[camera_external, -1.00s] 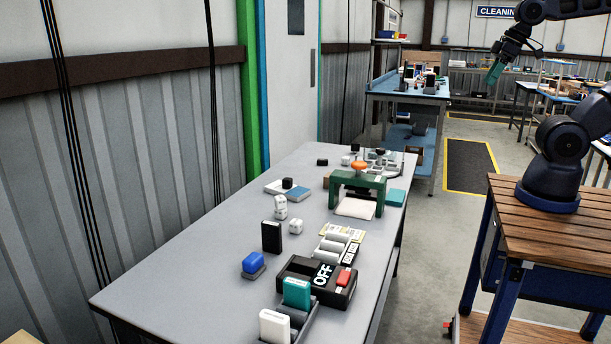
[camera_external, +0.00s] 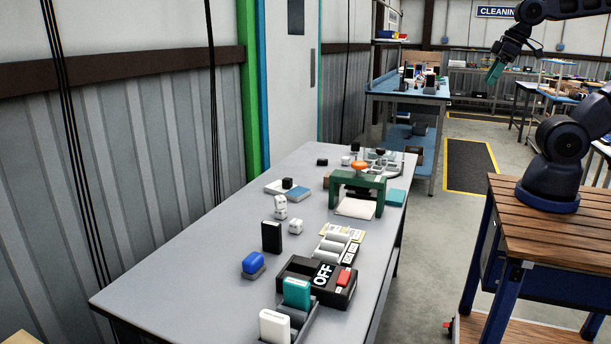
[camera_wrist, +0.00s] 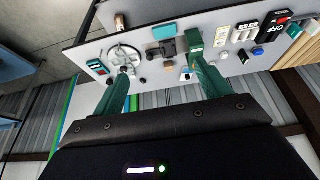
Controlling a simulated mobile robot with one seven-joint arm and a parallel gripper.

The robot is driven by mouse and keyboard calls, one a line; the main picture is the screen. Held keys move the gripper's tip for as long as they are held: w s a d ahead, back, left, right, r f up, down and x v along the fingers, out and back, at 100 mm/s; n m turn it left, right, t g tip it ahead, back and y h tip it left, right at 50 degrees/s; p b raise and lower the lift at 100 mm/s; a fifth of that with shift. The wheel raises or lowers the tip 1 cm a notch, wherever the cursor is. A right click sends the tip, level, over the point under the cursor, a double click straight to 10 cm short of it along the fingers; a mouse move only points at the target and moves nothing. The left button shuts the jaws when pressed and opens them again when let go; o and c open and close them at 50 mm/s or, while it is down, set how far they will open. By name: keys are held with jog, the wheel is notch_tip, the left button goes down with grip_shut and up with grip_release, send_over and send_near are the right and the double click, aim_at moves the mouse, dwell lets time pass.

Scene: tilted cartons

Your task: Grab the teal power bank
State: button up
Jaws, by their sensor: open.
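The teal power bank (camera_external: 296,291) stands upright at the near end of the grey table, in a dark grey holder (camera_external: 309,322) just behind a white power bank (camera_external: 274,326). In the wrist view a small teal piece that looks like the power bank (camera_wrist: 295,31) shows near the upper right edge. My gripper (camera_external: 494,73) hangs high at the upper right, far from the table's near end, with nothing held. In the wrist view its green fingers (camera_wrist: 160,68) are spread apart.
A black box marked OFF (camera_external: 318,279) with a red switch lies right behind the power bank. A blue item (camera_external: 253,262) and a black upright block (camera_external: 271,237) stand to its left. A green arch (camera_external: 357,184) stands farther back. The table's left front is clear.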

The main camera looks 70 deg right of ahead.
jog(key=w+a+r+n+g, duration=0.1)
jog(key=w+a+n, duration=0.1)
jog(key=w+a, duration=0.55)
jog(key=w+a+r+n, duration=0.2)
jog(key=w+a+n, duration=0.15)
jog(key=w, duration=0.65)
jog(key=w+a+r+n+g, duration=0.1)
jog(key=w+a+n, duration=0.1)
jog(key=w+a, duration=0.5)
jog(key=w+a+f+n, duration=0.2)
jog(key=w+a+f, duration=0.1)
jog(key=w+a, duration=0.5)
jog(key=n+g, duration=0.3)
jog(key=n, duration=0.5)
send_near(296, 295)
jog(key=shift+w+d, duration=0.15)
jog(key=shift+d, duration=0.4)
jog(key=shift+w+d, duration=0.2)
jog(key=shift+d, duration=0.35)
jog(key=shift+s+a+f+n, duration=0.15)
jog(key=shift+a+f+n, duration=0.1)
jog(key=shift+f, duration=0.2)
notch_tip(296, 295, down, 5)
jog(key=shift+f, duration=0.15)
jog(key=shift+s+a+f, duration=0.1)
jog(key=shift+a+f, duration=0.05)
jog(key=shift+f, duration=1.1)
jog(key=shift+s+a+f, duration=0.1)
jog(key=shift+f, duration=1.15)
jog(key=c, duration=1.2)
